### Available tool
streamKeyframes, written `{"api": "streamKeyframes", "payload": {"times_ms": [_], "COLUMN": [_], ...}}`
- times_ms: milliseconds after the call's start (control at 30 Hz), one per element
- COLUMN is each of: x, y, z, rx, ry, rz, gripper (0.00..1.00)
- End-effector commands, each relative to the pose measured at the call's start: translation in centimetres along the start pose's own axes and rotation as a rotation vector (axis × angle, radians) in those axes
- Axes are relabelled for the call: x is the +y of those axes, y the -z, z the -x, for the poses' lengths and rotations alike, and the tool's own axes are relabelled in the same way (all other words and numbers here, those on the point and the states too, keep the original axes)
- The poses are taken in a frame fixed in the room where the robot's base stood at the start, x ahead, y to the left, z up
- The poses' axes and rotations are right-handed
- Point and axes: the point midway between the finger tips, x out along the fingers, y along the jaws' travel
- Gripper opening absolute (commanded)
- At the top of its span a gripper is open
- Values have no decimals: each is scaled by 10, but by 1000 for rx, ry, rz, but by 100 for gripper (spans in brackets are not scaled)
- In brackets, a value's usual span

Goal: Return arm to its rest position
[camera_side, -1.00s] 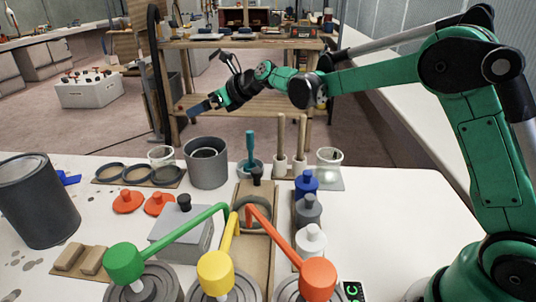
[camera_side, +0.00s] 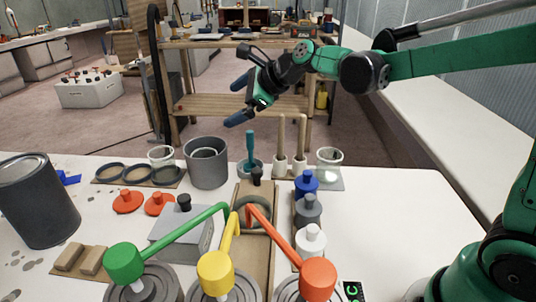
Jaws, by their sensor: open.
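My gripper (camera_side: 236,101) is raised above the far side of the white table (camera_side: 420,205), in front of the wooden shelf bench. Its two dark blue fingers are spread apart with nothing between them. The green arm reaches in from the upper right, and its base stands at the lower right. The gripper is apart from everything on the table.
Below the gripper stand a grey pot (camera_side: 206,168), a teal-handled tool (camera_side: 250,150) and two wooden-handled tools. Green (camera_side: 124,262), yellow (camera_side: 216,272) and orange (camera_side: 317,278) pumps stand in front. A dark grey can (camera_side: 36,200) is at left. The table's right part is clear.

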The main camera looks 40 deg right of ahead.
Motion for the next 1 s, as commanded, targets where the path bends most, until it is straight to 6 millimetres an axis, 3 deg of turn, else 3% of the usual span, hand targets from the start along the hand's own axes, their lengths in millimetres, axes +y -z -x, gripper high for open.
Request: {"api": "streamKeyframes", "payload": {"times_ms": [100, 300, 500, 700, 1000], "x": [32, 84, 120, 132, 133], "y": [12, 49, 87, 102, 102], "z": [35, 83, 109, 117, 117], "rx": [78, 171, 192, 183, 182], "ry": [-54, -218, -405, -493, -496], "rz": [503, 1344, 1952, 2180, 2190], "gripper": [100, 100, 100, 100, 100]}}
